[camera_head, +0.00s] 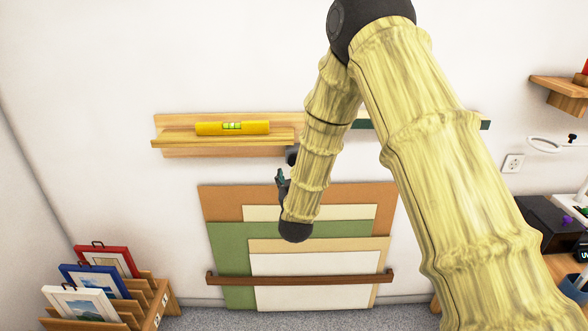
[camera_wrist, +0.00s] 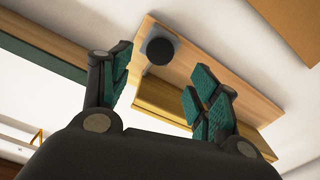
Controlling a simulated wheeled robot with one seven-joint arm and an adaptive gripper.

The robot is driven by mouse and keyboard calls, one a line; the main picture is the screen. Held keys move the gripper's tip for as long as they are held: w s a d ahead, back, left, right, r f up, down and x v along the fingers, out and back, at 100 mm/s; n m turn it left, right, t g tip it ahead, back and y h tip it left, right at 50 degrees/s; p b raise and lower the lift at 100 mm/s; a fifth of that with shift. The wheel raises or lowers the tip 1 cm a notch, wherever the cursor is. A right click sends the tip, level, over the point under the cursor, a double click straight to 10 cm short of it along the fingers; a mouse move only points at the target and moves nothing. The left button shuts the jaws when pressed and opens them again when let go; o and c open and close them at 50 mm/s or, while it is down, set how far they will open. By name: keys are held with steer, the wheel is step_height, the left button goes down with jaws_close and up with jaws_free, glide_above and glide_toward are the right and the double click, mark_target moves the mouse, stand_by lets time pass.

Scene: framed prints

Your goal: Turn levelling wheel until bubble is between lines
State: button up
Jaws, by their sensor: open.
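A yellow spirit level (camera_head: 262,128) lies along a wooden wall ledge (camera_head: 172,143). Its green vial (camera_head: 232,126) faces out, but the bubble is too small to place against the lines. A round black levelling wheel (camera_head: 292,154) is at the ledge's right end, partly hidden by my arm. In the wrist view the wheel (camera_wrist: 160,50) shows against the wood, framed by the spread fingers and apart from both. My gripper (camera_wrist: 158,78) is open and empty. In the head view my gripper (camera_head: 281,180) is just below the wheel, mostly hidden by the arm.
Below the ledge, several coloured boards (camera_head: 228,240) lean on the wall behind a brown rail (camera_head: 300,279). Framed prints (camera_head: 95,280) stand in a wooden rack at lower left. A small shelf (camera_head: 560,86) is at upper right. The wall left of the boards is clear.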

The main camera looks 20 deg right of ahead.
steer(key=shift+v, duration=1.7)
steer(key=s+f+g+y, duration=0.2)
steer(key=s+f+g, duration=0.2)
steer(key=s+f, duration=0.8)
steer(key=s+f+g+y, duration=0.3)
steer(key=s+f, duration=0.5)
steer(key=f, duration=0.8)
steer(key=s+f+g, duration=0.3)
steer(key=s, duration=0.7)
steer(key=s+f+g, duration=0.4)
steer(key=s, duration=0.7)
steer(key=s+f+g, duration=0.3)
steer(key=s+f, duration=0.1)
steer(key=s, duration=0.6)
steer(key=shift+s+a, duration=0.4)
steer(key=shift+a, duration=0.05)
steer(key=shift+f, duration=0.15)
